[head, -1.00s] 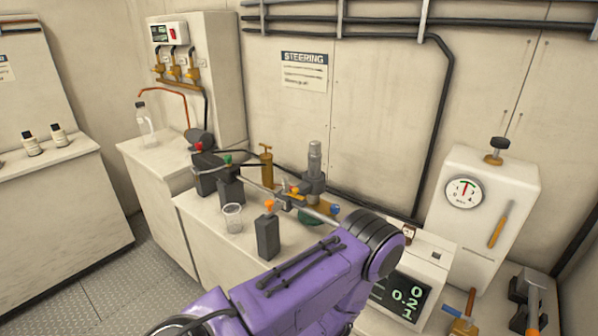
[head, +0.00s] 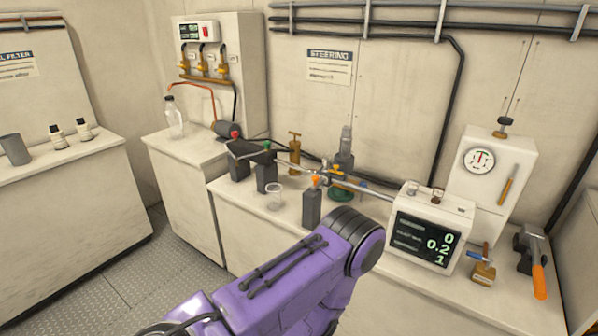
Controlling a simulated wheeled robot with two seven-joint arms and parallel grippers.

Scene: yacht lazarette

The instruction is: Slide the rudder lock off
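A metal steering rod (head: 372,191) runs slantwise along the back of the worktop, behind a dark box with an orange top (head: 312,207). Small brass and orange fittings (head: 327,176) sit around the rod near a grey upright cylinder (head: 345,152). I cannot tell for sure which of these parts is the rudder lock. One purple arm of mine crosses the bottom centre, in front of the worktop. Neither gripper shows in the head view.
A display unit (head: 425,240) stands at the worktop's right front. Beyond it are a white gauge box (head: 490,190), a brass-based fitting (head: 482,272) and an orange-handled tool (head: 539,281). A clear cup (head: 274,197) and dark boxes (head: 267,177) stand left of centre. Grating floor (head: 110,270) is open at left.

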